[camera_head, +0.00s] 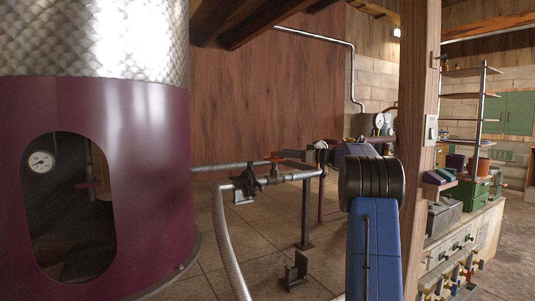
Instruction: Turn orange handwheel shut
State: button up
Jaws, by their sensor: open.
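The orange handwheel (275,160) is seen nearly edge-on, on top of a dark metal valve (272,176) in the pipe line at the middle of the view. My gripper (321,152) is small and partly hidden in front of my blue arm, just right of the handwheel. It is open, and a gap shows between it and the wheel. No object can be made out in the jaws. The exact spacing in depth cannot be told.
A large still with a maroon base (150,150) fills the left. A braided hose (224,235) bends down from the pipe. A wooden post (418,130) and a bench with coloured taps (460,265) stand at right. Tiled floor (260,275) is partly clear, with a small metal bracket (295,270).

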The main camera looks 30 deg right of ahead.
aim_at(267, 157)
jog(key=x, duration=0.9)
jog(key=shift+w+a, duration=0.15)
jog(key=shift+a, duration=0.05)
jog(key=shift+c, duration=0.7)
jog(key=c, duration=0.9)
